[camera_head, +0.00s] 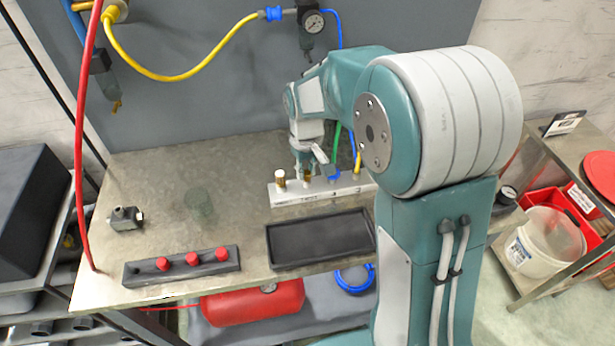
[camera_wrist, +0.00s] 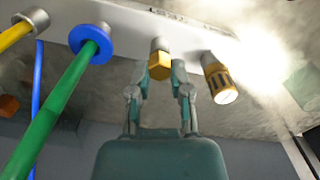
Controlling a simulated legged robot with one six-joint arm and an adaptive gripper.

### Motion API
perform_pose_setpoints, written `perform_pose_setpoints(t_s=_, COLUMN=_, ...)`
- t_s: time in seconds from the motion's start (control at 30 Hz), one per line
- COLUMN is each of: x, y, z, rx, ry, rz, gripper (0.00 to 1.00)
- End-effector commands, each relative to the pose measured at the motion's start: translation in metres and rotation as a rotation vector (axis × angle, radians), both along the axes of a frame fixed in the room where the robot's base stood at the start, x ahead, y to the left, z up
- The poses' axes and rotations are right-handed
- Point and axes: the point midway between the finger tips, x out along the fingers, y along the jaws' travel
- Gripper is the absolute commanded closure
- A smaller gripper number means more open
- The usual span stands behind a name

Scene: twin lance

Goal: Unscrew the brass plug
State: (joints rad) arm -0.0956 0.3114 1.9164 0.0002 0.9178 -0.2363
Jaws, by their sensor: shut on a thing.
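The brass plug (camera_wrist: 159,64) is a gold hexagonal head on a pale collar, at the pale grey manifold block (camera_wrist: 130,27) in the wrist view. My gripper (camera_wrist: 160,72) has a finger on each side of the plug and is shut on it. The plug appears still against the block; how deep its thread sits cannot be seen. In the head view, my gripper (camera_head: 305,172) points down at the manifold block (camera_head: 295,198) on the bench, and its fingers mostly hide the plug. A slotted brass fitting (camera_wrist: 218,80) stands beside the plug on the block.
A green hose (camera_wrist: 50,110) with a blue collar and a yellow hose (camera_wrist: 14,35) join the block on the plug's other side. A black tray (camera_head: 320,240), a dark rack with red knobs (camera_head: 182,266) and a small metal block (camera_head: 125,218) lie on the bench. The bench's left is fairly clear.

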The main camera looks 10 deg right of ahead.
Motion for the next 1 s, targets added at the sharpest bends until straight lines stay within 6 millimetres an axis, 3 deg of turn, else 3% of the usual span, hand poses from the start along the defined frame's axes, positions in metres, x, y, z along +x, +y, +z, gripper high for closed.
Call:
perform_pose_setpoints(t_s=0.3, x=0.0043, y=0.0013, z=0.0034, rx=0.001, ry=-0.017, rz=0.352, gripper=1.00)
perform_pose_setpoints(t_s=1.0, x=0.0038, y=0.0009, z=0.0129, rx=0.001, ry=-0.016, rz=0.340, gripper=1.00)
